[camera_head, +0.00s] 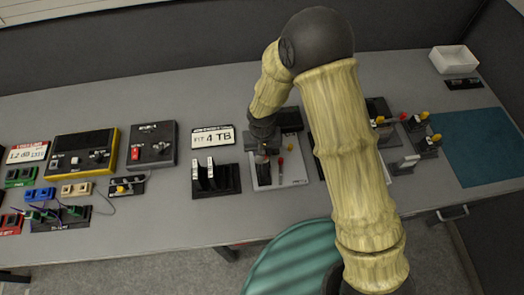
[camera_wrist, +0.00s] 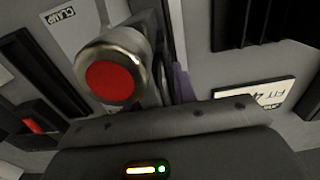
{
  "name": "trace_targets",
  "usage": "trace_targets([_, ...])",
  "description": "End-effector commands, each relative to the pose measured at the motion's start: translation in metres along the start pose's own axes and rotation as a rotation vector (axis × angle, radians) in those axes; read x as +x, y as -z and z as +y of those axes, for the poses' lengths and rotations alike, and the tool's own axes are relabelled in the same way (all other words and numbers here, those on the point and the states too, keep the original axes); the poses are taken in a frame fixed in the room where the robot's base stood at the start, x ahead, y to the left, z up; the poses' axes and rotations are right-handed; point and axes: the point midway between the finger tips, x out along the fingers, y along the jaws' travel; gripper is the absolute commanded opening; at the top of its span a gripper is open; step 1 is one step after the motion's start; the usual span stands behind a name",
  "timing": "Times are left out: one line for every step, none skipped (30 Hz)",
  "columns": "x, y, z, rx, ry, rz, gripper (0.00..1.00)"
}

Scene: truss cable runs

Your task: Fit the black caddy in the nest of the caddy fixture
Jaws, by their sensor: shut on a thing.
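My gripper (camera_head: 266,142) is at the end of the arm, low over the caddy fixture (camera_head: 294,175), a pale grey plate with red-tipped and dark parts. A metal knob with a red face (camera_wrist: 110,82) stands just beyond the caddy, near a label reading CLAMP (camera_wrist: 60,15). The nest and the caddy's seating in it are hidden.
A black rack (camera_head: 228,182) with upright drives stands left of the fixture, below a "FIT 4 TB" card (camera_head: 213,137). Black devices (camera_head: 152,146) lie farther left. Levered fixtures (camera_head: 405,160) and a teal mat (camera_head: 482,150) are to the right. My arm hides part of the bench.

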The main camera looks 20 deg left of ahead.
Motion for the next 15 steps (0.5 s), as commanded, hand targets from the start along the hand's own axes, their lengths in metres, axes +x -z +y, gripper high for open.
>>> trace_targets([0.0025, 0.0002, -0.0001, 0.0, 0.0, 0.001, 0.05])
trace_targets([0.0032, 0.0002, -0.0001, 0.0, 0.0, 0.001, 0.05])
trace_targets([0.0039, 0.0002, -0.0002, 0.0, 0.0, 0.001, 0.05])
trace_targets([0.0041, 0.0003, -0.0001, 0.0, 0.0, 0.001, 0.05])
trace_targets([0.0042, 0.0003, -0.0002, 0.0, 0.0, 0.001, 0.05])
trace_targets([0.0041, 0.0003, -0.0002, 0.0, 0.0, 0.001, 0.05])
trace_targets([0.0039, 0.0003, -0.0002, 0.0, 0.0, 0.001, 0.05])
trace_targets([0.0038, 0.0003, -0.0002, 0.0, 0.0, 0.001, 0.05])
trace_targets([0.0037, 0.0003, -0.0001, 0.0, 0.0, 0.001, 0.05])
trace_targets([0.0037, 0.0003, -0.0001, 0.0, 0.0, 0.001, 0.05])
trace_targets([0.0037, 0.0003, -0.0001, 0.0, 0.0, 0.001, 0.05])
trace_targets([0.0037, 0.0003, -0.0001, 0.0, 0.0, 0.001, 0.05])
trace_targets([0.0037, 0.0003, -0.0001, 0.0, 0.0, 0.001, 0.05])
trace_targets([0.0037, 0.0003, -0.0001, 0.0, 0.0, 0.001, 0.05])
trace_targets([0.0037, 0.0003, -0.0001, 0.0, 0.0, 0.001, 0.31])
